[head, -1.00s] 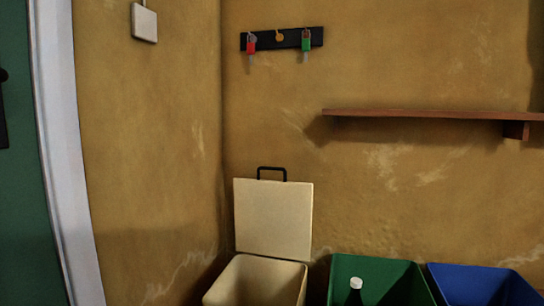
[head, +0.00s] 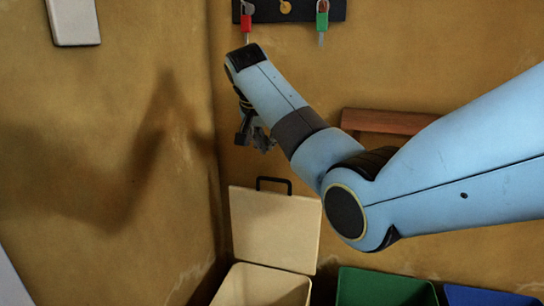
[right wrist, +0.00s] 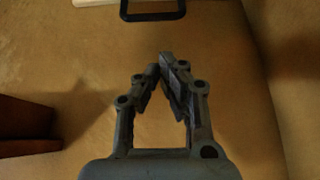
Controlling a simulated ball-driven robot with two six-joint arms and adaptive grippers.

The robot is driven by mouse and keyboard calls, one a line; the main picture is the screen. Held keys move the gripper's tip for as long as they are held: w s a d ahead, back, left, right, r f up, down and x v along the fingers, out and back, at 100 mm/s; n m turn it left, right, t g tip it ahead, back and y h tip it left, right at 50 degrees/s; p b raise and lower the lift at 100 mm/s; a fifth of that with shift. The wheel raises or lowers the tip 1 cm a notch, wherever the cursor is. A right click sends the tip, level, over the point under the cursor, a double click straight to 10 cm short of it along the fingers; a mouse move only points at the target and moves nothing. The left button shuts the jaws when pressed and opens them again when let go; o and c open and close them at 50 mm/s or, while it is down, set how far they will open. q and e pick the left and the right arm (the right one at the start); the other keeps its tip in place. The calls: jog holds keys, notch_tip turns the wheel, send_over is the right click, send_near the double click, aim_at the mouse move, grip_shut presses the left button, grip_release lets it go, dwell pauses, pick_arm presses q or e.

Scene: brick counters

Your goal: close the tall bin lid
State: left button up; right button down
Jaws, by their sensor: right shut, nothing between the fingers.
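The tall cream bin (head: 262,288) stands in the corner at the bottom of the head view, its top open. Its cream lid (head: 274,228) stands upright against the wall, with a black handle (head: 274,181) on its top edge. My right gripper (head: 262,141) is shut and empty, above the lid and apart from it. In the right wrist view its fingertips (right wrist: 164,66) meet, and the handle (right wrist: 153,12) shows beyond them at the top edge with a strip of the lid (right wrist: 92,2). My left gripper is not in view.
A green bin (head: 385,288) and a blue bin (head: 490,297) stand to the right of the cream bin. A wooden shelf (head: 390,122) is on the wall behind my right arm. A key rack (head: 300,10) hangs above, and a white wall box (head: 74,22) is at upper left.

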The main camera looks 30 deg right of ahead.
jog(key=b+x, duration=0.3)
jog(key=x, duration=0.7)
jog(key=shift+f, duration=0.1)
jog(key=shift+s, duration=0.1)
